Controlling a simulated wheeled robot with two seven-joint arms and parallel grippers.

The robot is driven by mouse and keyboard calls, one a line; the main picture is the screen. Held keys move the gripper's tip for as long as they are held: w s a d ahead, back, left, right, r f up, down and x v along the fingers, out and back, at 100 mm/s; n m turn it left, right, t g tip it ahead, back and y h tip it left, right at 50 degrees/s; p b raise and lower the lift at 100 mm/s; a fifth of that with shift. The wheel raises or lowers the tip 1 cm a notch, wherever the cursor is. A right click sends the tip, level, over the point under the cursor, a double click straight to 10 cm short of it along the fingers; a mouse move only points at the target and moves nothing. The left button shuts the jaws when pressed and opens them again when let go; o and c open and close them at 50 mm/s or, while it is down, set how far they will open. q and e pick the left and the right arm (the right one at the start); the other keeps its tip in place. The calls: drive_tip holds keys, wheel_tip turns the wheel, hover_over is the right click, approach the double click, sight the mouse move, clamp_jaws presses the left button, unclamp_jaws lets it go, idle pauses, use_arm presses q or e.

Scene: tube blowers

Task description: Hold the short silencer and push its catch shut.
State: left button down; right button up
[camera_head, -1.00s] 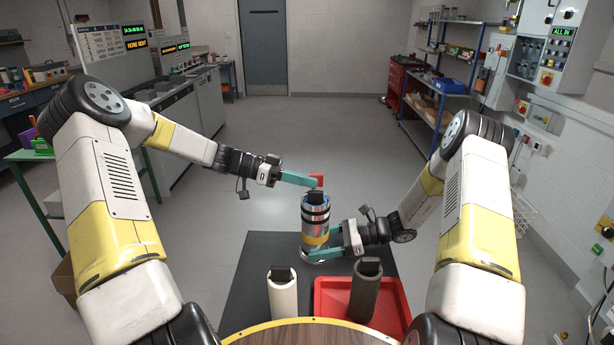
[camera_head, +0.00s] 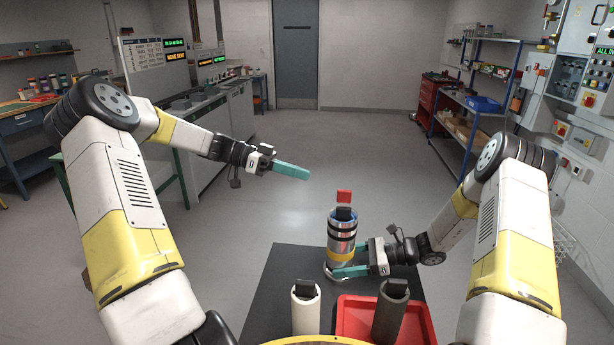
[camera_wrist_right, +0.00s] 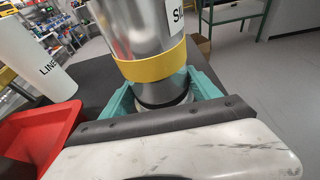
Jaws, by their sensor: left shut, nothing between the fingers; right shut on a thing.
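The short silencer (camera_head: 342,236) is a shiny metal cylinder with black bands and a yellow band. It stands upright on the dark table. A small red catch piece (camera_head: 344,196) stands up above its black top (camera_head: 343,213); I cannot tell whether the catch is shut. My right gripper (camera_head: 350,271) is shut around the silencer's lower part, its teal fingers on either side below the yellow band (camera_wrist_right: 152,66) in the right wrist view. My left gripper (camera_head: 307,176) is shut and empty, in the air up and to the left of the catch, apart from it.
A white cylinder (camera_head: 306,312) with a black top stands front left of the silencer. A dark grey cylinder (camera_head: 389,316) stands at the red tray (camera_head: 350,320), front right. The dark table (camera_head: 272,290) is bare on the left. Open floor lies behind.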

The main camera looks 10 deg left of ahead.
drive_tip(key=o, duration=1.1)
drive_tip(key=shift+c, duration=0.2)
drive_tip(key=shift+d, duration=0.1)
